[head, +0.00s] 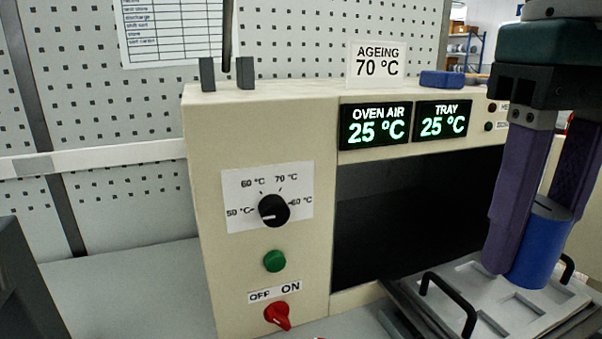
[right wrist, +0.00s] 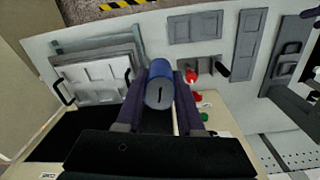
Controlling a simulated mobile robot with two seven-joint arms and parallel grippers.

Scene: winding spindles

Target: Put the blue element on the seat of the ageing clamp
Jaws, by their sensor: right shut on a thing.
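The blue element (head: 537,252) is a cylinder with a dark slot in its end face. My right gripper (head: 522,232) has purple fingers shut on it, and it stands slightly tilted in the head view. In the right wrist view the element (right wrist: 158,87) sits between the fingers, slot end toward the camera. In the head view its lower end overlaps the pale tray; I cannot tell whether they touch. In the right wrist view a small fixture with a red part (right wrist: 190,77) and a black post (right wrist: 222,69) stands beyond the gripper; I cannot tell if it is the ageing clamp. My left gripper is not seen.
A cream oven (head: 255,130) with displays, a dial and a red switch (head: 278,315) stands in front. Its dark opening is beside the pale tray (head: 467,272), which has black handles. A blue block (head: 441,79) lies on top. Grey panels (right wrist: 194,27) lie on the table.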

